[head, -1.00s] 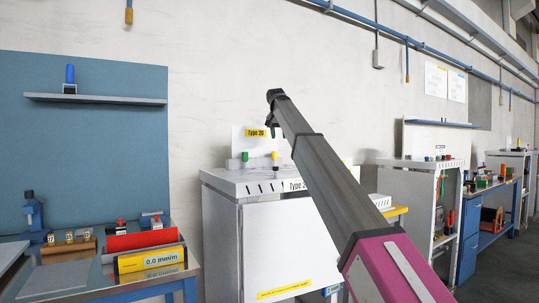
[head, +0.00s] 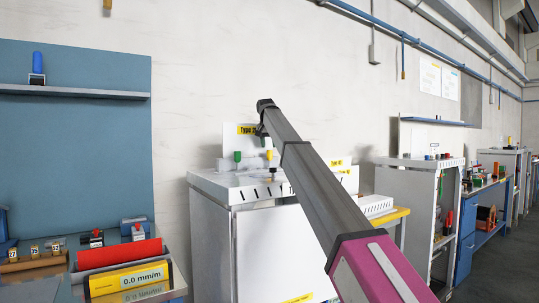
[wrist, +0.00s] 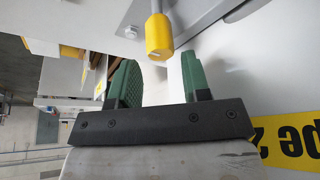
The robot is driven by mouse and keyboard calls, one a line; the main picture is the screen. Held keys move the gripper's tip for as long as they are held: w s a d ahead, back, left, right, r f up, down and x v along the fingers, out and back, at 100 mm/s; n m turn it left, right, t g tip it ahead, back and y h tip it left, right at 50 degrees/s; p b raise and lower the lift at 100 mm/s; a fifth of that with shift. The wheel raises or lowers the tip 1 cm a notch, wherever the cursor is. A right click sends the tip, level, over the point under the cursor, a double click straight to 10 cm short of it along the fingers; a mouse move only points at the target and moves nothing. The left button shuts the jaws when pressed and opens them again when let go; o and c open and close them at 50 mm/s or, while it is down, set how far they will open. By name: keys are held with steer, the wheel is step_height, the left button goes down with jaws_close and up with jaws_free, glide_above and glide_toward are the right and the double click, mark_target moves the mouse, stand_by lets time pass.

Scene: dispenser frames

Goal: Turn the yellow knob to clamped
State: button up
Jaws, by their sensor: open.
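The yellow knob (wrist: 159,37) is a short yellow cylinder on a grey stem. In the head view a small yellow knob (head: 270,155) shows on top of the white cabinet (head: 270,250), left of my arm. My gripper is mostly hidden at the arm's far end there. I cannot read the knob's clamped marking.
A green knob (head: 237,156) stands left of the yellow one, before the upright "Type 20" panel (head: 229,133). A workbench with a yellow "0.0 mm/m" box (head: 142,280) stands at left.

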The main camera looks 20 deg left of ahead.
mark_target(270, 153)
steer(key=x, duration=0.5)
steer(key=shift+f, duration=0.15)
steer(key=c, duration=0.7)
steer(key=shift+o, duration=0.2)
steer(key=shift+n, duration=0.3)
steer(key=n+y, duration=0.1)
steer(key=n, duration=0.1)
steer(key=n+y, duration=0.1)
steer(key=n, duration=0.2)
steer(key=shift+g, duration=0.3)
steer(key=n+g+y, duration=0.1)
steer(key=n, duration=0.2)
steer(key=n+g, duration=0.1)
steer(key=n, duration=0.2)
steer(key=shift+w+n+y, duration=0.1)
steer(key=shift+n+y, duration=0.3)
steer(key=n+g, duration=0.2)
steer(key=n, duration=0.3)
steer(key=n+g, duration=0.1)
steer(key=n, duration=0.2)
steer(key=n+g, duration=0.1)
steer(key=n, duration=0.2)
steer(key=shift+h, duration=0.3)
steer(key=shift+n, duration=0.3)
